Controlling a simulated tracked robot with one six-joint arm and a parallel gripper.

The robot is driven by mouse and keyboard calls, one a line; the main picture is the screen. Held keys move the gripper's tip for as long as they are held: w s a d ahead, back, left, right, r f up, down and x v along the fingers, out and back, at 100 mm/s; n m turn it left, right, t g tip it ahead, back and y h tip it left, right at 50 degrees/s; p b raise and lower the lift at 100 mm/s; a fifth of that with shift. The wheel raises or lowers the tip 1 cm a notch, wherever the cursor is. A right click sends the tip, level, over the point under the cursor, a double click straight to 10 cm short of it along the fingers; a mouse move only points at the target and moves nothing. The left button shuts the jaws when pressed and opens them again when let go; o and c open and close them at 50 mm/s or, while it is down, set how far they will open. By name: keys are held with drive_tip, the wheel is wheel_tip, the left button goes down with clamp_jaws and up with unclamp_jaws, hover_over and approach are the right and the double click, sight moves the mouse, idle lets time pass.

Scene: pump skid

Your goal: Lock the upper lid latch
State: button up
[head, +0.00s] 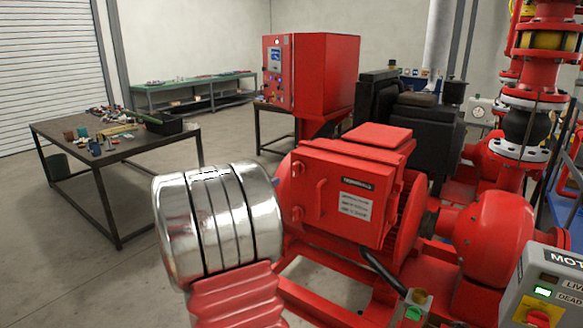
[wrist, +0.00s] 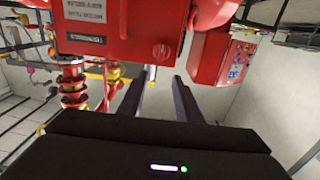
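The red terminal box (head: 340,195) on the red motor has a front lid with white labels and a handle. The upper lid latch (head: 298,167) is a small red knob at the lid's upper left edge, with the lower latch (head: 297,213) below it. The wrist view is upside down; there the upper latch (wrist: 161,52) shows at the box's lower right corner. My gripper (wrist: 158,78) is open and empty, its two dark fingers pointing towards the latch. The latch appears between and beyond the fingertips. The latch's turn is too small to tell. The head view hides my gripper.
A large silver cylinder with red bellows fills the lower middle of the head view. A cluttered workbench (head: 120,147) stands left, and a red control cabinet (head: 320,72) behind. A grey switch box (head: 548,290) is at lower right. Open floor lies between bench and motor.

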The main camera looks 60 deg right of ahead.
sight(294, 165)
drive_tip(key=shift+d, duration=0.15)
drive_tip(key=d, duration=0.4)
drive_tip(key=s+d, duration=0.1)
drive_tip(key=d, duration=0.4)
drive_tip(key=s+d, duration=0.1)
drive_tip(key=d, duration=0.3)
drive_tip(key=shift+d, duration=0.15)
drive_tip(key=shift+c, duration=0.2)
clamp_jaws()
drive_tip(key=shift+d, duration=0.15)
